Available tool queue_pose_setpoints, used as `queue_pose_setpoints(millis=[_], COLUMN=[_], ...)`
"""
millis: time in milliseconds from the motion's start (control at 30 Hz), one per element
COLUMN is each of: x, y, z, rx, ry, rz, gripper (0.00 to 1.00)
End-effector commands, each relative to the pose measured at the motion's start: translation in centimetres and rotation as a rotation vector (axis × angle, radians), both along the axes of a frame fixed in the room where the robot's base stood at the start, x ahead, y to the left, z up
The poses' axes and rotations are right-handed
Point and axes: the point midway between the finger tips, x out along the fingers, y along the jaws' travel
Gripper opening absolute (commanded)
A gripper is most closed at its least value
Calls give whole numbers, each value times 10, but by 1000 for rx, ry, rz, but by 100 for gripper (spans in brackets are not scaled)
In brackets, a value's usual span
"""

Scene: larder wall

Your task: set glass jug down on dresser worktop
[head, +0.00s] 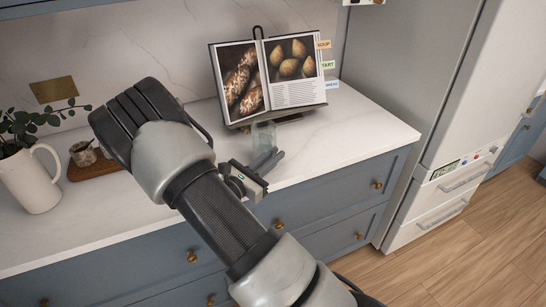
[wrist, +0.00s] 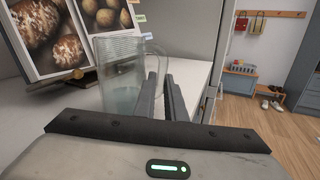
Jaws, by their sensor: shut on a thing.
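The clear glass jug (head: 263,136) is over the white dresser worktop (head: 340,140), in front of the open cookbook. In the wrist view the jug (wrist: 120,88) stands roughly upright just left of my fingers, its handle reaching toward them. My gripper (head: 274,157) is shut on the jug at its handle side; the fingers also show in the wrist view (wrist: 163,88). The jug's lower part is hidden behind my gripper, so I cannot tell whether its base touches the worktop.
The open cookbook (head: 268,75) on its stand is close behind the jug. A white pitcher with leaves (head: 32,180) and a wooden board (head: 95,168) with a small pot are at the left. The worktop right of the jug is clear, up to the tall fridge (head: 455,110).

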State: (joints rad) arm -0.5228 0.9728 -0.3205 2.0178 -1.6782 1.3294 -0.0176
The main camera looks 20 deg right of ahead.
Motion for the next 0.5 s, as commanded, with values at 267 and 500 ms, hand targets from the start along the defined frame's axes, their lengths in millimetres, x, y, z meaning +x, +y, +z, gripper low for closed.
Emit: queue_pose_setpoints(millis=[267,500], x=[0,0], y=[0,0], z=[-3,-1], rx=[0,0], ry=[0,0], rz=[0,0], gripper=[29,29])
